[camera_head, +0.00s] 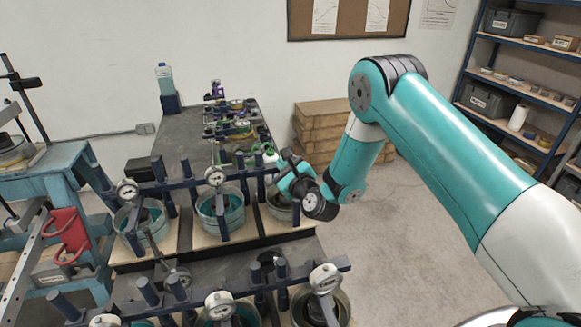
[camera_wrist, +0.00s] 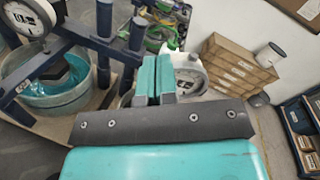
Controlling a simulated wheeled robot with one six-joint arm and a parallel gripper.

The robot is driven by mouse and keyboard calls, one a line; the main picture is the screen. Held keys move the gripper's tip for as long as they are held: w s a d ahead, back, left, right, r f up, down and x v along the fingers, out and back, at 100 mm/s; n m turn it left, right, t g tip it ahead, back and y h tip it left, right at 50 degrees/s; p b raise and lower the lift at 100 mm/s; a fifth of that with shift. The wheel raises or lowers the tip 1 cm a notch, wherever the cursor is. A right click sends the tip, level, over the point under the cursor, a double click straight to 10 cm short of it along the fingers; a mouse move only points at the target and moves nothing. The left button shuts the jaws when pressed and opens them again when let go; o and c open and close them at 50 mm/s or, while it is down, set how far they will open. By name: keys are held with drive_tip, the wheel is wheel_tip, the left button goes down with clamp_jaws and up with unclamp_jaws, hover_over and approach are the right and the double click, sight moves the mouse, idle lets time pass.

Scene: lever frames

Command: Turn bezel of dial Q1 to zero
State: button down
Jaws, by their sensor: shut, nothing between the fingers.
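Several round white dials on dark blue frames stand over metal pots in the head view. One dial (camera_head: 127,190) is at the left, another (camera_head: 215,176) is in the middle of the back row, and a third (camera_head: 325,278) is at the front right. No label reading Q1 is legible. My gripper (camera_head: 285,172) is at the right end of the back row, above a pot (camera_head: 281,208). In the wrist view my gripper's teal fingers (camera_wrist: 156,72) are together and empty. A round pale dial-like face (camera_wrist: 190,75) shows just beyond them, partly hidden; contact cannot be told.
Dark blue posts and crossbars (camera_head: 180,186) crowd around the pots. A dark bench (camera_head: 185,135) with small fixtures stands behind, beside stacked brown boxes (camera_head: 325,128). A blue shelf (camera_head: 520,88) is at the right. Open floor (camera_head: 400,215) lies right of the pots.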

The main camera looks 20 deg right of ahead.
drive_tip(key=shift+w+d+r, duration=0.1)
drive_tip(key=shift+w+r, duration=0.3)
drive_tip(key=shift+r, duration=0.05)
drive_tip(key=shift+w+d+r+t+b, duration=0.2)
drive_tip(key=shift+d+r+b, duration=0.25)
drive_tip(key=shift+d, duration=0.3)
drive_tip(key=shift+w+d+r+t+b, duration=0.1)
drive_tip(key=shift+w+d+r+b, duration=0.2)
drive_tip(key=shift+d, duration=0.45)
drive_tip(key=shift+d+r, duration=0.15)
drive_tip(key=shift+r, duration=0.15)
drive_tip(key=shift+a+b+v, duration=0.15)
drive_tip(key=shift+b+v, duration=1.3)
drive_tip(key=shift+b, duration=0.8)
drive_tip(key=shift+a+b+v, duration=0.1)
drive_tip(key=shift+b+v, duration=1.4)
drive_tip(key=shift+b, duration=0.7)
